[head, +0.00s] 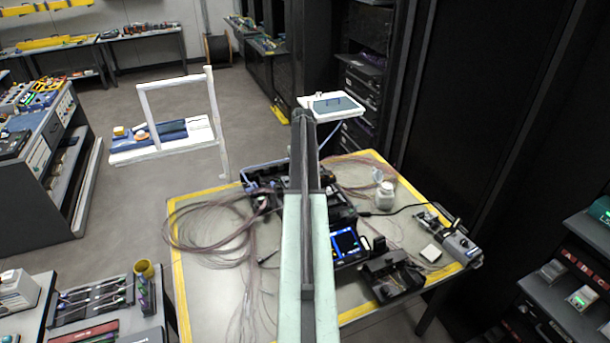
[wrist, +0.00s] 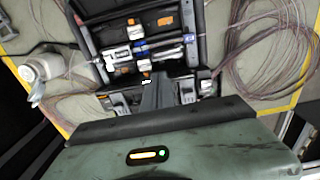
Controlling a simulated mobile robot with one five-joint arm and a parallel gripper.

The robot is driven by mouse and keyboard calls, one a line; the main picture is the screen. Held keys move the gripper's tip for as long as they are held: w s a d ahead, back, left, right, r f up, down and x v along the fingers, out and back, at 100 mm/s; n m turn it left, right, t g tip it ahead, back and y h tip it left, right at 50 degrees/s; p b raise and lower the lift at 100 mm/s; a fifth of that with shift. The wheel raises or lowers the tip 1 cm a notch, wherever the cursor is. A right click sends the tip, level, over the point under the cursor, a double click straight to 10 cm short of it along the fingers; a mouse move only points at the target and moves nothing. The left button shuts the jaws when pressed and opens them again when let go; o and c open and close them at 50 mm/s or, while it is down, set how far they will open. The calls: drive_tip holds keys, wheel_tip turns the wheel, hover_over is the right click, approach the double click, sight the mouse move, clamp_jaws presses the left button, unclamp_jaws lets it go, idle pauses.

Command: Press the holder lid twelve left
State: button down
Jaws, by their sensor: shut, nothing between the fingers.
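My gripper (wrist: 156,84) shows in the wrist view as dark narrow fingers, shut and empty, pointing at the near edge of a black open case-like unit (wrist: 88,45). Inside it lie silver, blue and orange parts (wrist: 140,48). Small grey blocks sit on both sides of my fingertips. I cannot tell which piece is the left lid of holder twelve, or whether my fingertips touch anything. In the head view my arm runs over the middle of the table and hides much of this black unit (head: 262,178) and my fingertips. A device with a lit blue screen (head: 346,243) stands right of my arm.
The yellow-edged table (head: 200,290) carries loose fibre coils (head: 205,225) at left. A white bottle (head: 385,196), a black device (head: 392,278) and a grey tool (head: 460,247) stand at right. Dark racks rise behind the table's right side.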

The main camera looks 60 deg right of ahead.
wheel_tip(320, 180, down, 6)
drive_tip(key=b, duration=0.4)
drive_tip(key=shift+f+b, duration=0.15)
drive_tip(key=shift+b, duration=0.25)
